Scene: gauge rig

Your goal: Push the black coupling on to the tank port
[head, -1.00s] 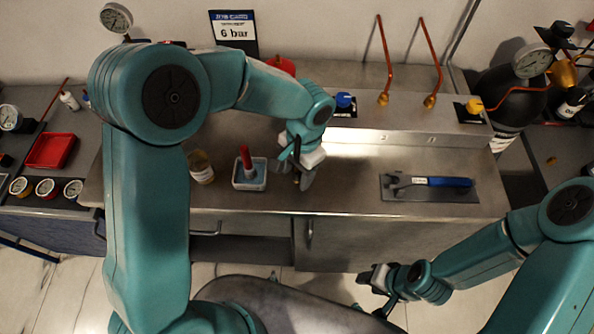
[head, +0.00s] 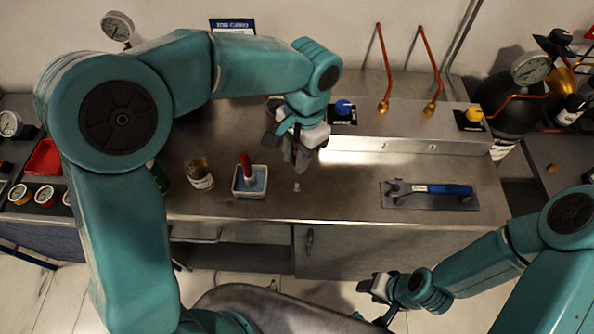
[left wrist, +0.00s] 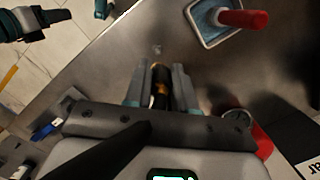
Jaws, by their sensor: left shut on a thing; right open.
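My left gripper (head: 303,160) is over the steel bench, at the foot of the raised back ledge. In the left wrist view its fingers (left wrist: 160,90) are shut on a black piece with a brass-coloured patch, which looks like the black coupling (left wrist: 159,78). In the head view the gripper hides this piece. A black round tank (head: 508,98) stands at the far right, well away from the left gripper. I cannot make out the tank port. My right gripper (head: 368,287) is open and empty, in front of the bench.
A white tray (head: 236,190) with a red-handled tool (head: 246,165) and a jar (head: 200,175) stand left of the gripper. A blue-handled wrench (head: 440,189) lies on a mat at right. Copper pipes (head: 385,70) and blue (head: 344,106) and yellow (head: 474,114) knobs are on the ledge.

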